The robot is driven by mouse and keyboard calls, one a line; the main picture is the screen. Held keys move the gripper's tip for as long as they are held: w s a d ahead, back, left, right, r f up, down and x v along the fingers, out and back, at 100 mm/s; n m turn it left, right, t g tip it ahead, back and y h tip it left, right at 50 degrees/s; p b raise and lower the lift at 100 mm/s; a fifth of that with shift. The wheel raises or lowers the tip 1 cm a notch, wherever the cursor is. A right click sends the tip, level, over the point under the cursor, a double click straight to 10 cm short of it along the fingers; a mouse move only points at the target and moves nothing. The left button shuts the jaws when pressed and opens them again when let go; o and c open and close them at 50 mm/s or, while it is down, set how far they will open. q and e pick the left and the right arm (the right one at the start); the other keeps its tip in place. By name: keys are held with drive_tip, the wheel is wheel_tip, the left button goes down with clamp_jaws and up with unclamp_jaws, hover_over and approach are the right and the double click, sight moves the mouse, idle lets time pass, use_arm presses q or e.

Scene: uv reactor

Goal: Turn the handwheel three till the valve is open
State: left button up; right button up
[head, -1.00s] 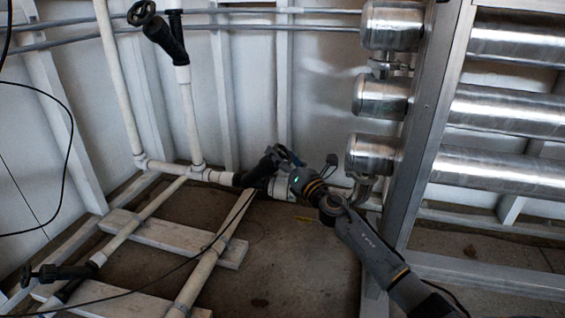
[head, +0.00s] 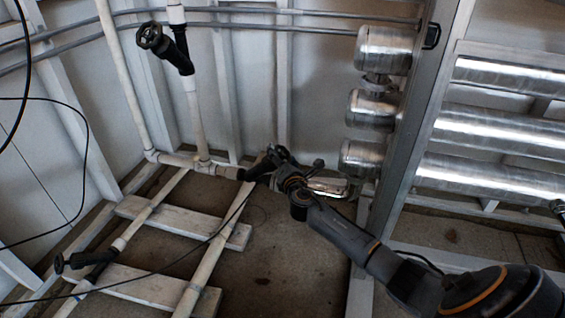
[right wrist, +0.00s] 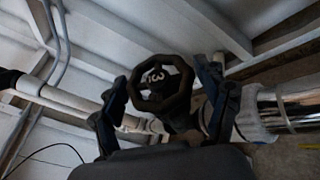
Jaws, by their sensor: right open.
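Handwheel three (right wrist: 155,76) is a dark wheel with a white "3" on its hub, shown rotated, seen face-on in the right wrist view. My right gripper (right wrist: 163,84) is open, with one finger on each side of the wheel. I cannot tell whether either finger touches the rim. In the head view, my right gripper (head: 281,160) reaches the dark valve on the low white pipe by the wall, and largely hides the wheel there. How far the valve is open cannot be seen. My left gripper is not in view.
Another black handwheel (head: 150,36) sits on the upright pipe at upper left, and one more (head: 60,263) at lower left. Steel cylinders (head: 358,158) and a metal frame (head: 408,140) stand to the right. Black cables hang at left. White pipes and boards (head: 150,288) lie low across the floor.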

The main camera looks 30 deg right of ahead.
drive_tip(key=m+g+h+p, duration=0.1)
drive_tip(key=p, duration=0.2)
drive_tip(key=r+m+g+h+p, duration=0.1)
drive_tip(key=m+g+p, duration=0.1)
drive_tip(key=p, duration=0.1)
drive_tip(key=shift+a+m+g, duration=0.2)
drive_tip(key=shift+m+g, duration=0.1)
drive_tip(key=shift+s+a+f+p, duration=0.15)
drive_tip(key=shift+s+a+p, duration=0.1)
drive_tip(key=shift+s+p, duration=0.25)
drive_tip(key=p+v, duration=0.5)
drive_tip(key=v, duration=0.7)
drive_tip(key=shift+a, duration=0.15)
drive_tip(key=shift+s, duration=0.1)
